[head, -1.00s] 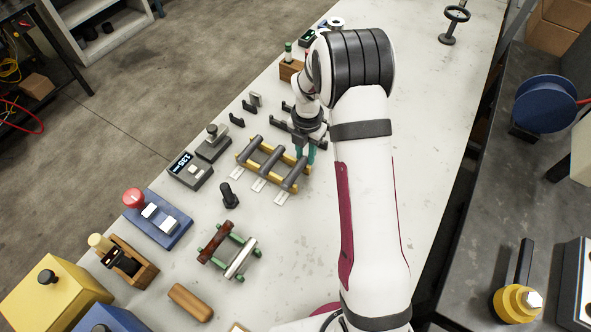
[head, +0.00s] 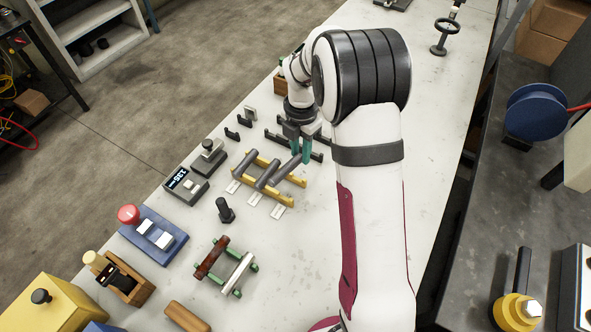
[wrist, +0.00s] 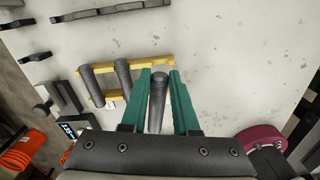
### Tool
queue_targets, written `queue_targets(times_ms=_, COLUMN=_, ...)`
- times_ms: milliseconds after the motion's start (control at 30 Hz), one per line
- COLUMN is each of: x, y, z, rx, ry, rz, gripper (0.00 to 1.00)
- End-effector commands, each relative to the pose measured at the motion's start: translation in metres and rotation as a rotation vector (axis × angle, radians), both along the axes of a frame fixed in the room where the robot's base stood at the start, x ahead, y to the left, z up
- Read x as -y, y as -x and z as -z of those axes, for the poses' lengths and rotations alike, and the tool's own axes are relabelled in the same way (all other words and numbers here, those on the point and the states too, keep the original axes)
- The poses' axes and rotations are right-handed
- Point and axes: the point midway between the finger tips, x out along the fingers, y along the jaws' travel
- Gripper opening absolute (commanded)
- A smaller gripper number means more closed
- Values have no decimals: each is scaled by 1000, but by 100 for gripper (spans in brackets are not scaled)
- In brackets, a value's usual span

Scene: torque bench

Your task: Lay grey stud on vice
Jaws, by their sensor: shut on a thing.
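My gripper (head: 301,160) has teal fingers pointing down, just beyond the right end of a yellow-railed rack (head: 286,200). In the wrist view the fingers (wrist: 160,80) are shut on a grey stud (wrist: 157,98), which lies between them. Two other grey studs, a left one (wrist: 95,85) and a right one (wrist: 123,76), lie across the yellow rails. No part is clearly marked as the vice; a pair of empty dark rails (head: 312,154) stands behind the gripper.
Small dark upright pieces (head: 231,134) stand left of the dark rails. A grey device with a display (head: 186,185), a black knob (head: 225,210) and a green-ended rack (head: 250,267) with red and white bars are nearer. The bench right of my arm is mostly clear.

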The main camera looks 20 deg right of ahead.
Motion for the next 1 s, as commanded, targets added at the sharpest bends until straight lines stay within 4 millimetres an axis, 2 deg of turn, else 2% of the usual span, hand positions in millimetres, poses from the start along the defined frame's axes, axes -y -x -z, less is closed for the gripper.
queue_targets(times_ms=100, x=-6, y=6, z=-36, rx=7, ry=3, rz=323, gripper=0)
queue_targets(times_ms=300, x=-15, y=24, z=-87, rx=7, ry=6, rz=864, gripper=0)
queue_targets(times_ms=600, x=-27, y=49, z=-138, rx=7, ry=6, rz=1443, gripper=0)
queue_targets(times_ms=833, x=-46, y=61, z=-164, rx=6, ry=2, rz=1725, gripper=0)
queue_targets(times_ms=1000, x=-79, y=56, z=-165, rx=3, ry=3, rz=1654, gripper=0)
